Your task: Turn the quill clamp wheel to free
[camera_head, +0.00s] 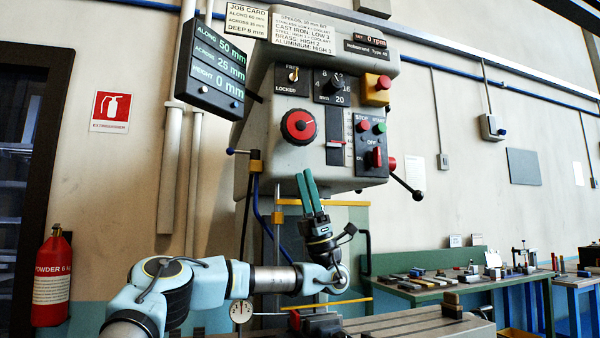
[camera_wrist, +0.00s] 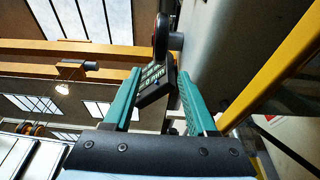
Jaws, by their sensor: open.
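The likely quill clamp wheel (camera_head: 298,126) is a round wheel with a red face and black rim on the front of the grey machine head. A small plate (camera_head: 292,82) above it reads "FREE" and "LOCKED"; I cannot tell which setting the wheel is at. My gripper (camera_head: 304,173) is below the wheel, fingers pointing up, apart from it. In the wrist view the green fingers of my gripper (camera_wrist: 160,73) are spread with nothing held between them. A dark round rim, probably the same wheel (camera_wrist: 160,38), shows edge-on beyond the fingertips.
A dial knob (camera_head: 332,87), a red stop button (camera_head: 383,82) and a start-stop panel (camera_head: 371,143) are right of the wheel. A readout box (camera_head: 211,72) juts out at left. A yellow bar (camera_head: 325,202) lies near my gripper. A ball-ended lever (camera_head: 408,186) sticks out right.

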